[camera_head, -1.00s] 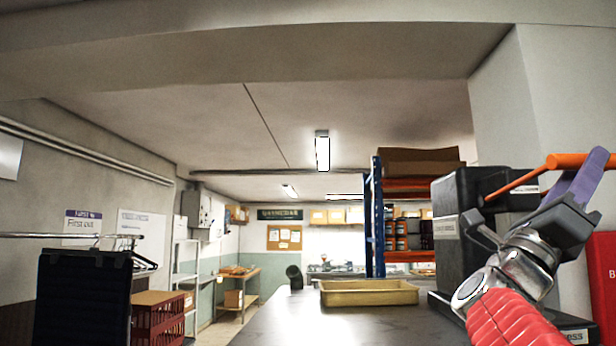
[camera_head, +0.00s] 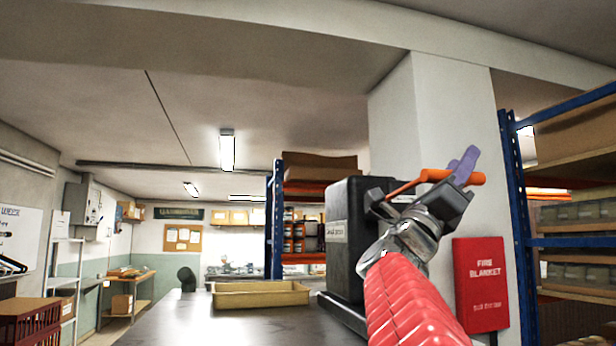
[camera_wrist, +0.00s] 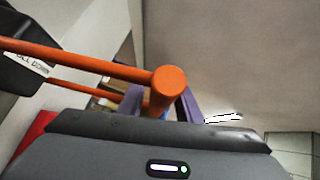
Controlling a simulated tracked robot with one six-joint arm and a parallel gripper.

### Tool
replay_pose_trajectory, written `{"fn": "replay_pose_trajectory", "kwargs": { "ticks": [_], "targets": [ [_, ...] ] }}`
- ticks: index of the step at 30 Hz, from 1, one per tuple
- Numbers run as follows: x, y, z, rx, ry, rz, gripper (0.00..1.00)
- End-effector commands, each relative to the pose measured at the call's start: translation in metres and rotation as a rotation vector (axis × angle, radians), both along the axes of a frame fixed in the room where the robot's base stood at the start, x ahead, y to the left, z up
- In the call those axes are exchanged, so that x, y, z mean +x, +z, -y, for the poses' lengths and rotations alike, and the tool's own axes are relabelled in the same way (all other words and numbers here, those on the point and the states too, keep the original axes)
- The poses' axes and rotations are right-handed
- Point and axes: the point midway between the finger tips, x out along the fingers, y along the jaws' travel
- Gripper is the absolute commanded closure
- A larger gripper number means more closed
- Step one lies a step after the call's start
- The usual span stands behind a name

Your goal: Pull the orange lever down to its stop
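The orange lever (camera_head: 452,176) sticks out from the upper part of a black press-like machine (camera_head: 344,225), its arm rising a little toward the grip. My gripper (camera_head: 464,165), with purple fingers, is at the lever's grip end, and a fingertip shows above the grip. In the wrist view the lever's round grip end (camera_wrist: 167,84) lies between the two purple fingers of my gripper (camera_wrist: 160,105), which are apart. A narrow gap shows on the left finger's side; contact on the right side cannot be told. A partly hidden label near the lever ends in "DOWN".
The machine stands on a dark bench (camera_head: 215,318) with a shallow yellow tray (camera_head: 260,297) to its left. A white pillar (camera_head: 455,130) with a red fire blanket box (camera_head: 481,285) is behind my arm. Blue-framed shelving (camera_head: 518,220) stands at the right.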

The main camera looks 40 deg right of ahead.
Motion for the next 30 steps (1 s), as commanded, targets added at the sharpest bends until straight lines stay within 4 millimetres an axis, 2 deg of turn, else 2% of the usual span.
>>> {"fn": "replay_pose_trajectory", "kwargs": {
  "ticks": [2, 13, 30],
  "targets": [
    [-0.0002, 0.0, 0.0, 0.0, 0.0, 0.0, 0.74],
    [-0.0002, -0.0002, 0.0001, 0.0, -0.001, -0.001, 1.0],
    [-0.0025, -0.0028, 0.0013, -0.003, -0.005, 0.007, 1.0]
  ]
}}
